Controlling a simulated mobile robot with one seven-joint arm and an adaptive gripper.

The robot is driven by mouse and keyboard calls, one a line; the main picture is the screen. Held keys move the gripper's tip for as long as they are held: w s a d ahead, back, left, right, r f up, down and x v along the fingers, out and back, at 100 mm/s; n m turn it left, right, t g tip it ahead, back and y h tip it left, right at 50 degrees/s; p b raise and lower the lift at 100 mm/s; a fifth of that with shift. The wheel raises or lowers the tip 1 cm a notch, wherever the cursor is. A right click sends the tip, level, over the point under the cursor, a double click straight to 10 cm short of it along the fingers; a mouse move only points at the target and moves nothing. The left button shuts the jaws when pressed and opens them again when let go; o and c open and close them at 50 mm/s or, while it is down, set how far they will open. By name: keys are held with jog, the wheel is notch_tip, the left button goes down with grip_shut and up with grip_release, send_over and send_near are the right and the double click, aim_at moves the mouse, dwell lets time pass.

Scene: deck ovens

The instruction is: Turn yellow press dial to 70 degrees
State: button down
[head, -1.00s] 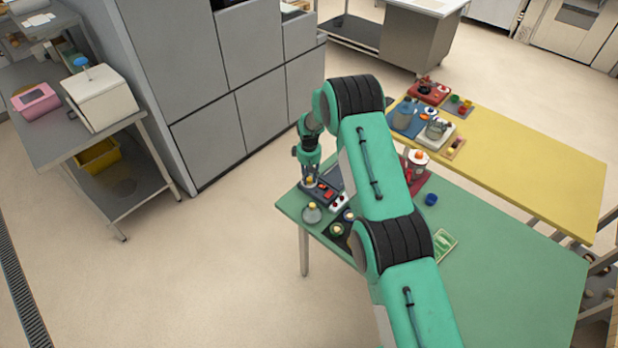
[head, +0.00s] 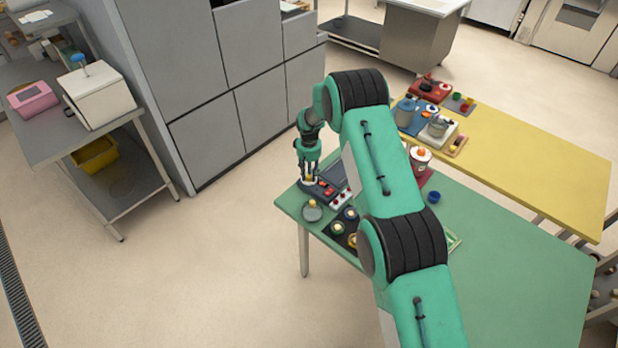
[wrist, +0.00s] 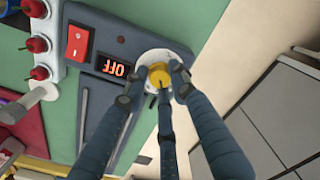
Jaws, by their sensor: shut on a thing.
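The yellow press dial (wrist: 158,76) sits on a round white base at one end of a dark blue-grey control panel (wrist: 98,38). My gripper (wrist: 160,82) has its fingers closed around the dial's sides in the wrist view. The panel's display (wrist: 115,68) reads OFF, upside down in this view, beside a red rocker switch (wrist: 77,42). In the head view my gripper (head: 308,178) points down at the panel (head: 325,192) near the green table's far left corner. The dial's pointer angle cannot be read clearly.
A grey round-based item with a yellow knob (head: 312,212) stands close by on the green table (head: 510,270). A yellow table (head: 530,165) adjoins it, with several small devices.

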aim_at(309, 176)
jog(key=shift+m+b, duration=0.75)
jog(key=shift+m, duration=0.75)
jog(key=c, duration=1.4)
grip_release()
jog(key=shift+r, duration=0.1)
notch_tip(309, 176, up, 12)
